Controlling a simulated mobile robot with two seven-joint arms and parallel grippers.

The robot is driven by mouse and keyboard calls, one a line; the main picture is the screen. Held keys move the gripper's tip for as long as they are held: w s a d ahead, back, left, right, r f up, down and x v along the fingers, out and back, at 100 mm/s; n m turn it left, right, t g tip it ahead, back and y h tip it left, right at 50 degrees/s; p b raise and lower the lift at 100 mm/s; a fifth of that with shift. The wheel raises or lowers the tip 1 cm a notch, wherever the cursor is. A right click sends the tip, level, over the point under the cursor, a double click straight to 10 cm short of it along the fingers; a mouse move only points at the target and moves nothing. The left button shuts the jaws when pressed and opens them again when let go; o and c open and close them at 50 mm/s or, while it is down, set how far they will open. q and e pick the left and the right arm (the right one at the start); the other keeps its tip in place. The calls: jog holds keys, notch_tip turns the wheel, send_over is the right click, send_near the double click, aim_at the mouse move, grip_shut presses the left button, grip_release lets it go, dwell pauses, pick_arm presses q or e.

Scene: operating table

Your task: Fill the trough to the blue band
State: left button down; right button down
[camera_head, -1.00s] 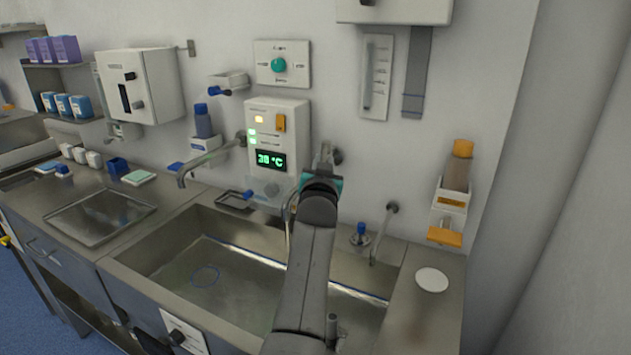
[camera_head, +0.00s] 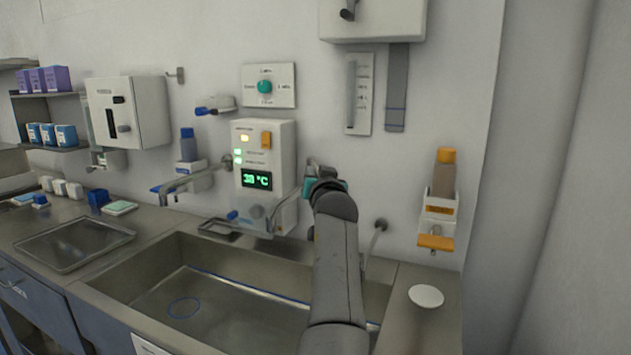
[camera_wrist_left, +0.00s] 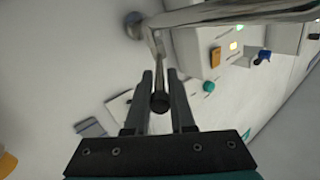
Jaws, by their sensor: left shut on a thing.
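The steel trough (camera_head: 135,285) is the sink at the bottom of the head view. A thin blue band (camera_head: 250,288) runs along its inner back wall, and a blue ring (camera_head: 183,307) shows low inside. I cannot tell the water level. My left gripper (camera_wrist_left: 160,98) is shut on a thin metal lever (camera_wrist_left: 157,60) with a dark end, below a metal tap pipe (camera_wrist_left: 235,14). In the head view my left gripper (camera_head: 322,180) is at the wall right of the control panel, where a tap spout (camera_head: 290,202) curves down toward the trough. My arm hides the trough's right part.
Another spout (camera_head: 185,182) reaches out on the left, and a thin one (camera_head: 375,240) stands right of my arm. An orange-capped bottle (camera_head: 443,172) hangs at right, above a white disc (camera_head: 426,296). A tray (camera_head: 75,243) lies on the left counter.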

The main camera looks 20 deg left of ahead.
pick_arm(q)
jog(key=shift+r, duration=0.2)
jog(key=c, duration=0.9)
grip_release()
jog(key=shift+w+d+f, duration=0.1)
jog(key=shift+f, duration=0.05)
notch_tip(320, 180, up, 20)
jog(key=p, duration=0.3)
jog(key=shift+p, duration=0.3)
